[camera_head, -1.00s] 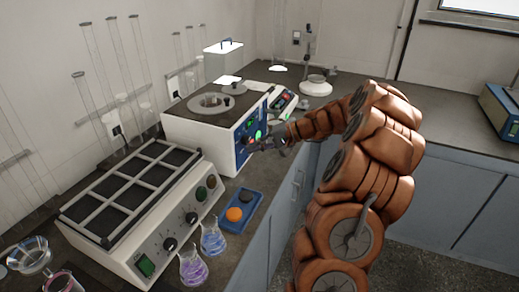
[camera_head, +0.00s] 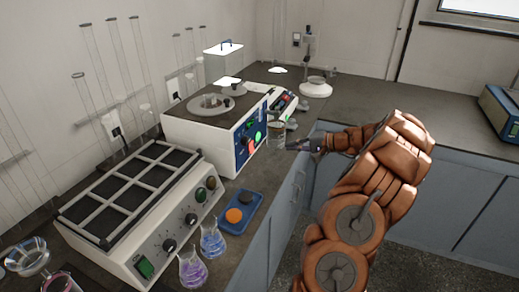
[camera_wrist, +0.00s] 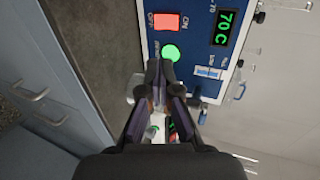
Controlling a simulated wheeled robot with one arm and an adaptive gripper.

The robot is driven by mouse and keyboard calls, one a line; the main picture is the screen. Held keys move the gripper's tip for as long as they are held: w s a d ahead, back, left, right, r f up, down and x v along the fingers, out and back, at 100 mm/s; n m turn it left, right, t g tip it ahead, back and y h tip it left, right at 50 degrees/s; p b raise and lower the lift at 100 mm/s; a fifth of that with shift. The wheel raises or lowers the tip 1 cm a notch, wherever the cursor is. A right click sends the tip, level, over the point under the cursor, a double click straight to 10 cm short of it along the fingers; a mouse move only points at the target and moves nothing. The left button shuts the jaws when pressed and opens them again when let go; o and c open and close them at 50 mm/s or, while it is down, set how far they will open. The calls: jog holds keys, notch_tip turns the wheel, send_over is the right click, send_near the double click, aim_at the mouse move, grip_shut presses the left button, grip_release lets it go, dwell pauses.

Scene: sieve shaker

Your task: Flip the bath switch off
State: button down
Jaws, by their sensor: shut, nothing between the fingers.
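The bath (camera_head: 205,135) is a white box with a dark top and a blue front panel. In the wrist view the blue panel (camera_wrist: 203,45) fills the upper middle. It carries a red rocker switch (camera_wrist: 166,21) marked ON and OFF, a round green light (camera_wrist: 170,52) and a green display (camera_wrist: 226,27) reading 70 C. My gripper (camera_head: 292,146) is shut and empty, to the right of the panel and apart from it in the head view. In the wrist view its fingertips (camera_wrist: 160,68) appear just below the green light. Which way the rocker is tipped is unclear.
A shaker (camera_head: 150,215) with a rack top stands nearer on the bench. Coloured flasks (camera_head: 193,268), a blue tray (camera_head: 228,222) and a beaker (camera_head: 277,128) stand near the bench edge. A balance (camera_head: 283,103) is behind the bath.

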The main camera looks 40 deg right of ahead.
aim_at(253, 149)
jog(key=p+x, duration=0.3)
jog(key=x, duration=0.9)
jog(key=shift+w+a, duration=0.25)
jog(key=shift+a, duration=0.1)
jog(key=shift+w+a+f, duration=0.2)
jog(key=shift+w+f, duration=0.1)
jog(key=shift+w, duration=0.1)
jog(key=shift+w+f+b, duration=0.25)
jog(key=shift+f+b, duration=0.15)
jog(key=shift+b, duration=0.75)
jog(key=shift+r+t, duration=0.3)
jog(key=shift+a, duration=0.1)
jog(key=shift+s+y, duration=0.1)
jog(key=shift+y, duration=0.3)
jog(key=shift+s+d, duration=0.2)
jog(key=f+b+v, duration=0.2)
jog(key=b+v, duration=0.1)
jog(key=v, duration=1)
jog(key=shift+s+d+f, duration=0.2)
jog(key=shift+s+f, duration=0.1)
jog(key=shift+s, duration=0.15)
